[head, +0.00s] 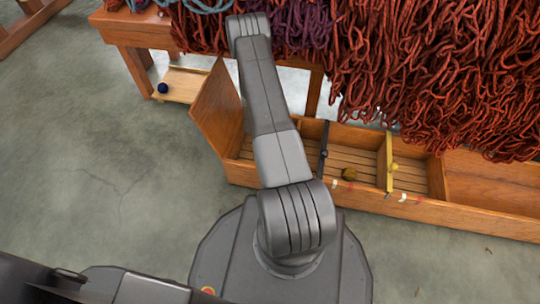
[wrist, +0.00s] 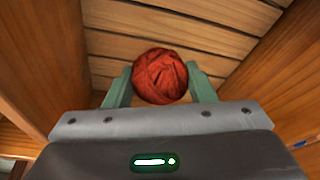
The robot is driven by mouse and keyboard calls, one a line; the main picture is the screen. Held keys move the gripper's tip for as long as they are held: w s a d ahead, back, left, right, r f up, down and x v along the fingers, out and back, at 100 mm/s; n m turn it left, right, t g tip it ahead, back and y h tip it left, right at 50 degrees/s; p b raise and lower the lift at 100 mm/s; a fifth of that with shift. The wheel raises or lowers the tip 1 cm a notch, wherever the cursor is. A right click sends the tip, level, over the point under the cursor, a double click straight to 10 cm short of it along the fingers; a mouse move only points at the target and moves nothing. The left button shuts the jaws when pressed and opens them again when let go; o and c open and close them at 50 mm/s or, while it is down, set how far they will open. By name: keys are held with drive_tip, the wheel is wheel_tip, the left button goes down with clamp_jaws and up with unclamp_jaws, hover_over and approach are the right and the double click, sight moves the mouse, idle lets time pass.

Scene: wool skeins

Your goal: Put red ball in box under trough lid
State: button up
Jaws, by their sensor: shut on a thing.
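In the wrist view my gripper (wrist: 160,84) has its two green fingers on either side of a red wool ball (wrist: 160,72) and is shut on it. The ball is over a slatted wooden floor (wrist: 185,42) between wooden walls; whether it touches the floor I cannot tell. In the head view my arm reaches over the left end of a long wooden trough (head: 470,219) and hides my gripper and the red ball. A wooden lid (head: 216,108) stands raised and tilted at the trough's left end. The compartment beside it is partly covered by my arm.
A dark blue ball (head: 162,88) sits on a small wooden tray (head: 186,85) at left. Red wool skeins (head: 430,70) hang over the trough's back. Floor at left is clear.

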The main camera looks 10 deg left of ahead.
drive_tip(key=shift+f+b, duration=1.1)
drive_tip(key=shift+f, duration=0.8)
drive_tip(key=shift+f, duration=0.2)
drive_tip(key=o, duration=1)
drive_tip(key=shift+c, duration=0.2)
drive_tip(key=a+p+v, duration=0.1)
drive_tip(key=p+v, duration=0.2)
drive_tip(key=v, duration=0.9)
drive_tip(key=shift+d+r, duration=0.2)
drive_tip(key=shift+d, duration=0.25)
